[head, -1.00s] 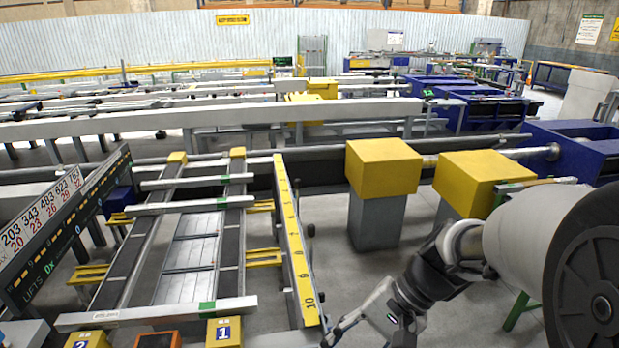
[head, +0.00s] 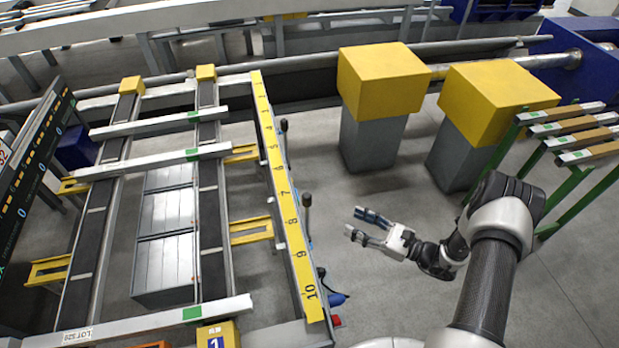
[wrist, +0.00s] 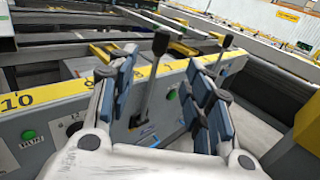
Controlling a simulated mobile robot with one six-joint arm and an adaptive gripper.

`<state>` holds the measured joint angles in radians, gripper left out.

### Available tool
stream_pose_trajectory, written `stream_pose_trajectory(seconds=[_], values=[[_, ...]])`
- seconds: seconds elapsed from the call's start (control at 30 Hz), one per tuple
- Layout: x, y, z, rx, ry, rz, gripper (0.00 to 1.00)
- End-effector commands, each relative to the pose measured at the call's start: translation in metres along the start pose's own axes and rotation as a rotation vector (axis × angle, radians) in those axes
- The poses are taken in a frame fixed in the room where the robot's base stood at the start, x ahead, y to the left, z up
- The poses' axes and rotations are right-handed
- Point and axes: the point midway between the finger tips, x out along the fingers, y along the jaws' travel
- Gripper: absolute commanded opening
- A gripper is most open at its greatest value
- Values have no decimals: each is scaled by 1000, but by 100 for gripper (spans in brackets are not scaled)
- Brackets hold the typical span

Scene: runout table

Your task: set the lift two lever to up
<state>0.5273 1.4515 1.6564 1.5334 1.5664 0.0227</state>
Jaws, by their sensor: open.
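Two black-knobbed levers stand on the side panel of the yellow numbered rail. In the wrist view the nearer lever (wrist: 152,85) shows between my fingers, roughly upright, with a blue label plate at its base. The farther lever (wrist: 221,55) stands beyond the right finger and is partly hidden by it. The levers also show in the head view, the nearer (head: 306,203) and the farther (head: 284,127). I cannot read which one is lift two. My gripper (head: 353,220) is open and empty, to the right of the rail, apart from the levers; it also shows in the wrist view (wrist: 160,75).
The yellow numbered rail (head: 283,190) edges the table. A green button (wrist: 28,135) and a dial (wrist: 73,128) sit on the panel. Two yellow-topped posts (head: 383,80) (head: 498,98) stand behind my arm. Grey floor is free between rail and posts.

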Motion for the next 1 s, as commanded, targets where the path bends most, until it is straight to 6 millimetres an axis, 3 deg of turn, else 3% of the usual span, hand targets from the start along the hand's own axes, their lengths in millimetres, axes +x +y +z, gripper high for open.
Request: stream_pose_trajectory(seconds=[0.13, 0.27, 0.8, 1.0], values=[[5, 0, -5, 13, -7, -17, 46], [23, 0, -5, 12, -7, -13, 46], [138, -1, -5, 10, -6, -11, 46], [164, -2, -4, 11, -5, -14, 46]])
